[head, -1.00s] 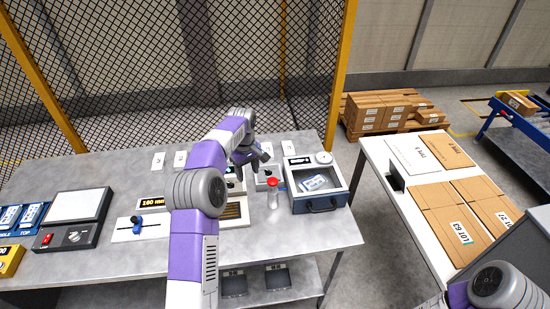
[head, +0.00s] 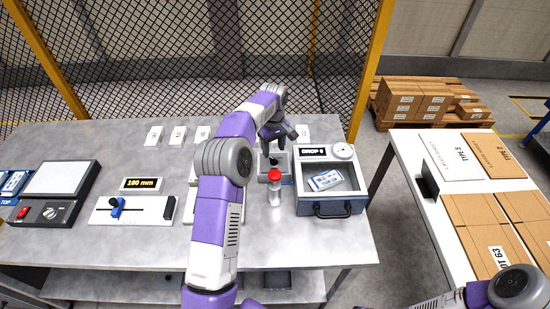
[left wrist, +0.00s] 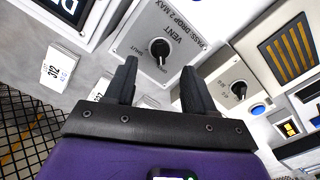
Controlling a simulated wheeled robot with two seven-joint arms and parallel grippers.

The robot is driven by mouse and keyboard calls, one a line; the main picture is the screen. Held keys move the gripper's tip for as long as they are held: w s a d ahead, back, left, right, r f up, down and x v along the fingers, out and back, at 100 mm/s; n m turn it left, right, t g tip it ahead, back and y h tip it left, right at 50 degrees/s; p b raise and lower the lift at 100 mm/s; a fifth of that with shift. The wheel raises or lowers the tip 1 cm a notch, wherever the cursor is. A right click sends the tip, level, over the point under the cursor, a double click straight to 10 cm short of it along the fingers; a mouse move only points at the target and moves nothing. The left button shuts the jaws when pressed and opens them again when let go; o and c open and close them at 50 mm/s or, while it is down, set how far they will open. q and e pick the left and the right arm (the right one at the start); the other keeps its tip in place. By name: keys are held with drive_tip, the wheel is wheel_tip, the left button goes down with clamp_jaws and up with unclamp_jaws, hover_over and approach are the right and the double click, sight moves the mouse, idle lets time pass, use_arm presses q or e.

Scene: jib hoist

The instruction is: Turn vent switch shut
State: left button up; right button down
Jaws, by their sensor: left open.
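The vent switch is a black knob (left wrist: 160,48) on a light grey plate marked VENT, with SHUT and OPEN printed beside it. Its white mark appears to point toward OPEN. In the head view the grey switch box (head: 264,177) stands on the bench, left of the blue-grey case and behind the red-capped bottle. My left gripper (left wrist: 160,88) is open and empty; its two fingers lie either side of the knob in the picture, with no contact visible. In the head view my left gripper (head: 281,132) is over the box, partly hiding it. My right gripper is out of view.
A red-capped bottle (head: 274,190) stands in front of the switch box. The blue-grey case (head: 331,207) with a gauge is to its right. A second black knob (left wrist: 239,89) and a blue button (left wrist: 258,109) are close by. White cards (head: 154,136) line the back.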

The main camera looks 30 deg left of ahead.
sight(274, 159)
use_arm(q)
drive_tip(key=shift+s+f, duration=0.1)
drive_tip(key=shift+f, duration=2.45)
clamp_jaws()
